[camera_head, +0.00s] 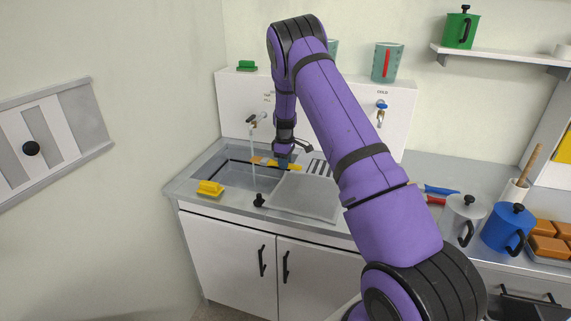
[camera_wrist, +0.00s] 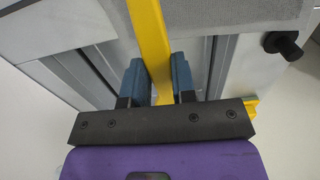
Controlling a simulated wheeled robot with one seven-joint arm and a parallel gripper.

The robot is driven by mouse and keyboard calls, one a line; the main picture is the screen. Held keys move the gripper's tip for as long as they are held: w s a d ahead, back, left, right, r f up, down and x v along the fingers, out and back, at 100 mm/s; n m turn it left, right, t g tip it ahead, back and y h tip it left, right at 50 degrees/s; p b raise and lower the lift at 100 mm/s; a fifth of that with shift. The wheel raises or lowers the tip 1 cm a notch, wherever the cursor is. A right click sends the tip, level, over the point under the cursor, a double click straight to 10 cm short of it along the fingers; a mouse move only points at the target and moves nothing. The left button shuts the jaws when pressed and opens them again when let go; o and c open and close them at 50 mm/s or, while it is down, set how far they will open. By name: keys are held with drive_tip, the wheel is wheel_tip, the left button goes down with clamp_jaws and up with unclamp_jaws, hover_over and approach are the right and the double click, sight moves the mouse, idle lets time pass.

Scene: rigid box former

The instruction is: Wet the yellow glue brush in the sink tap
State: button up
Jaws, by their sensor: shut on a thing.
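My gripper (camera_head: 284,162) is over the sink basin (camera_head: 240,179), shut on the yellow glue brush (camera_head: 296,167). In the wrist view the brush's yellow handle (camera_wrist: 149,40) runs between the two blue fingers of my gripper (camera_wrist: 159,80). In the head view the brush lies about level, with its orange-brown end at the left, close to the water stream (camera_head: 252,150). I cannot tell whether the stream touches it. The water falls from the left sink tap (camera_head: 252,120). The brush's far end is out of the wrist view.
A yellow block-like item (camera_head: 210,187) sits on the sink's front left rim. A black knob (camera_head: 259,200) stands at the front rim. A blue-handled tap (camera_head: 382,108) is on the back panel. Pots (camera_head: 508,230) crowd the right counter.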

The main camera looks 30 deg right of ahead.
drive_tip(key=w+d+f, duration=0.2)
drive_tip(key=w+d, duration=0.2)
drive_tip(key=w, duration=0.7)
drive_tip(key=shift+f, duration=0.15)
idle(0.4)
drive_tip(key=shift+s+d, duration=0.1)
idle(0.5)
drive_tip(key=shift+s+d, duration=0.15)
drive_tip(key=shift+d, duration=0.3)
drive_tip(key=shift+a, duration=0.15)
drive_tip(key=shift+w+a, duration=0.2)
drive_tip(key=shift+a, duration=0.25)
drive_tip(key=shift+s, duration=0.1)
drive_tip(key=s+a, duration=0.2)
drive_tip(key=s, duration=0.5)
drive_tip(key=shift+s+a, duration=0.2)
drive_tip(key=shift+a, duration=0.15)
idle(0.4)
